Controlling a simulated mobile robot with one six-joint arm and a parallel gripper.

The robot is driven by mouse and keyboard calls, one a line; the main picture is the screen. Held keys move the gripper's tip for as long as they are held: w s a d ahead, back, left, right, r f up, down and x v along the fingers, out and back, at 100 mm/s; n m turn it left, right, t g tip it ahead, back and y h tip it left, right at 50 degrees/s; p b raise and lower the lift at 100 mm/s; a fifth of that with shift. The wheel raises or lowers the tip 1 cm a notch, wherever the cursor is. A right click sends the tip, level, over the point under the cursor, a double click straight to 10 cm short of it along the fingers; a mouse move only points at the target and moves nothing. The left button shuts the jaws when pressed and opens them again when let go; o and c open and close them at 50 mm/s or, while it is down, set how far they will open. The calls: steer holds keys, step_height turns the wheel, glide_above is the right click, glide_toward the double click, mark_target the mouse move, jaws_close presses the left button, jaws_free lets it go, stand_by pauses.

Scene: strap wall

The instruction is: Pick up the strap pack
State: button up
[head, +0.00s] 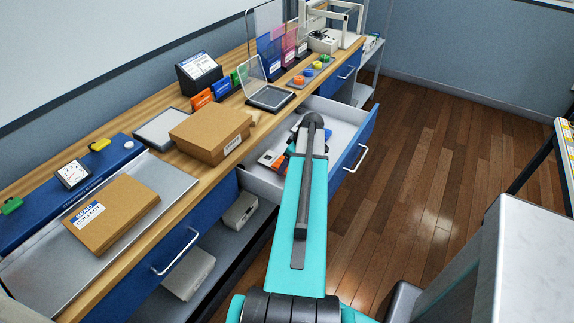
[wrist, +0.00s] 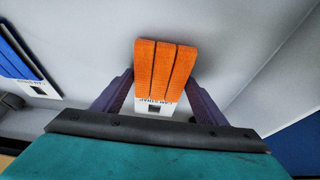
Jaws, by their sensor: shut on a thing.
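An orange strap pack (wrist: 165,70) with a white "CAM STRAP" label stands between the two dark fingers of my gripper (wrist: 160,82) in the wrist view. My gripper is shut on it; whether the pack is clear of the drawer floor I cannot tell. A blue strap pack (wrist: 22,62) with a white label lies to its left, apart from the fingers. In the head view my arm reaches into the open drawer (head: 345,135) and hides the gripper. An orange and white item (head: 268,158) shows just left of my arm there.
The drawer's blue front (head: 356,150) is to the right of my arm. A flat parcel (head: 110,215) lies on a metal tray.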

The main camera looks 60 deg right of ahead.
steer(key=shift+d+r, duration=0.1)
steer(key=shift+d, duration=0.05)
step_height(320, 180, up, 6)
steer(key=shift+r+b, duration=0.2)
steer(key=shift+b, duration=0.9)
steer(key=d+b, duration=0.4)
steer(key=d, duration=1.5)
steer(key=shift+d, duration=0.3)
steer(key=shift+s+a+r, duration=0.1)
steer(key=shift+a, duration=0.05)
stand_by(0.4)
